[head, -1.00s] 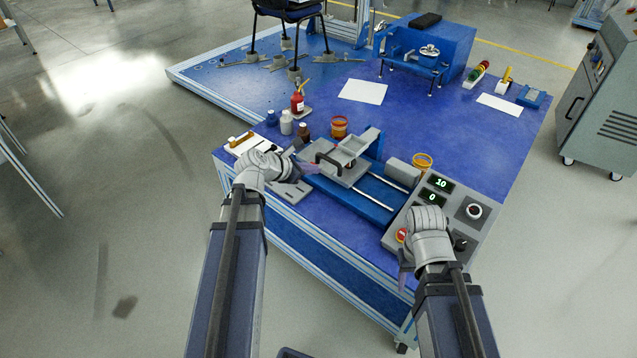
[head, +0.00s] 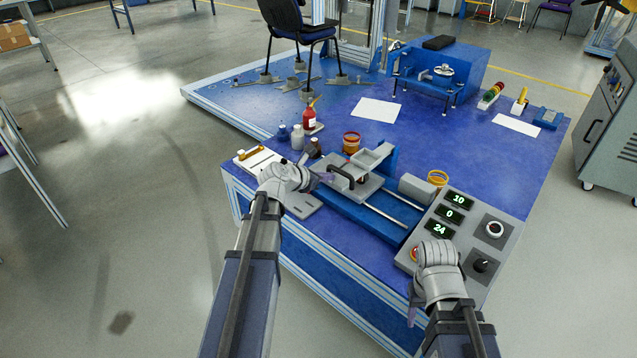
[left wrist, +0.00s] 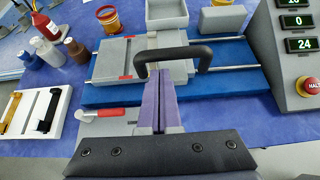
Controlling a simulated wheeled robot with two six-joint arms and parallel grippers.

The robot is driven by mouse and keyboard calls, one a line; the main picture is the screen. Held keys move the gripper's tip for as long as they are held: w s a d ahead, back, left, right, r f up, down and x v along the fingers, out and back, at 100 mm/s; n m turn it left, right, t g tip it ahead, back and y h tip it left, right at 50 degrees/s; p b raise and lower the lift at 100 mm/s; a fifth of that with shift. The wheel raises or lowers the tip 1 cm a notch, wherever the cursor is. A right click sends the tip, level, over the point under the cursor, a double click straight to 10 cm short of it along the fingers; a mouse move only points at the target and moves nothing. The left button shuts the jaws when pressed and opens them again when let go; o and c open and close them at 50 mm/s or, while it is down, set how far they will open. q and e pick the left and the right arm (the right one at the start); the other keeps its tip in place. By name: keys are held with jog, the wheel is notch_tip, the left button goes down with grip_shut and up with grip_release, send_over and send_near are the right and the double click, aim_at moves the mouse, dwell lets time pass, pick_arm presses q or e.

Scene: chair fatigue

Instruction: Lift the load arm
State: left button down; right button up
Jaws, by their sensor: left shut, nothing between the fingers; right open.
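A grey carriage with a black arched handle (head: 342,176) sits on the blue bench rig (head: 357,202). I cannot tell for sure which part is the load arm. My left gripper (head: 324,176) is shut and empty, close to the handle's left side. In the left wrist view its purple fingers (left wrist: 159,75) point at the handle (left wrist: 175,56), with their tips just below the bar. I cannot tell whether they touch it. My right gripper (head: 412,308) is open and empty, low at the front of the control panel (head: 470,228), partly hidden by its own hand.
The panel has lit readouts, knobs and a red HALT button (left wrist: 309,86).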

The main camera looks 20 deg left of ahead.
pick_arm(q)
jog(key=shift+x, duration=0.8)
pick_arm(e)
jog(key=shift+f, duration=0.4)
